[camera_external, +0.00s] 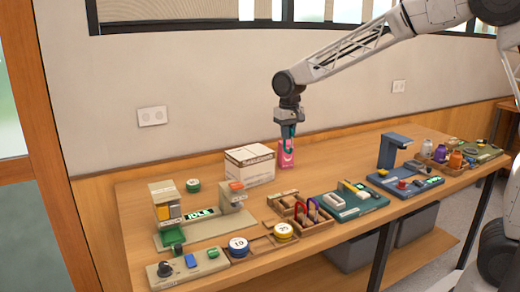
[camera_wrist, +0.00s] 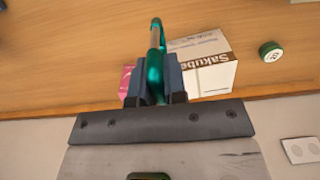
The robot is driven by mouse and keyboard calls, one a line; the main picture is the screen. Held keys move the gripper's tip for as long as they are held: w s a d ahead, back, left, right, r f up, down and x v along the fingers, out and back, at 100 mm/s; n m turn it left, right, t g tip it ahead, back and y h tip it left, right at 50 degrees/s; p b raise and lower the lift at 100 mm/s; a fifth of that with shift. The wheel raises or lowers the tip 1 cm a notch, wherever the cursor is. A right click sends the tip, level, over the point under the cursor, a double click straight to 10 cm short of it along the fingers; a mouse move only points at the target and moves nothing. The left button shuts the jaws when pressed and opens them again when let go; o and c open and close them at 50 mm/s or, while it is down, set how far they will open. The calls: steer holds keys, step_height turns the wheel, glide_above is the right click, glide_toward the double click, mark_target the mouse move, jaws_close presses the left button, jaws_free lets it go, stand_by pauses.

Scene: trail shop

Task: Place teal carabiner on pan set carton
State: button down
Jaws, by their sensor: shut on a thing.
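My gripper (camera_external: 288,130) is shut on the teal carabiner (camera_wrist: 155,66), which stands out from between the two fingers in the wrist view. In the external view the teal carabiner (camera_external: 288,146) hangs below the fingers, in front of a pink item. The carton (camera_external: 249,166), white with a brown printed band, stands on the table to the left of and below my gripper. The carton also shows in the wrist view (camera_wrist: 212,78), partly hidden behind my right finger. The carabiner appears apart from the carton, held above the table.
A pink item (camera_external: 286,160) stands right of the carton. A green round tin (camera_external: 193,185) lies left of it. A wooden tray (camera_external: 300,212) with more carabiners, a scale-like station (camera_external: 203,232) and several devices fill the table's front. The wall (camera_external: 200,70) is close behind.

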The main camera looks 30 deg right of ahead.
steer(key=shift+w+a+r, duration=0.1)
steer(key=shift+w+r, duration=0.1)
steer(key=shift+w, duration=0.65)
steer(key=shift+w+a+r, duration=0.1)
steer(key=shift+w+r, duration=0.1)
steer(key=shift+w, duration=0.65)
glide_above(250, 151)
steer(key=shift+s+a+f, duration=0.1)
steer(key=shift+a+f, duration=0.05)
steer(key=shift+f, duration=0.6)
steer(key=shift+f, duration=1.75)
steer(key=shift+f, duration=0.15)
steer(key=c, duration=1.6)
jaws_free()
steer(key=o, duration=0.4)
steer(key=shift+o, duration=0.2)
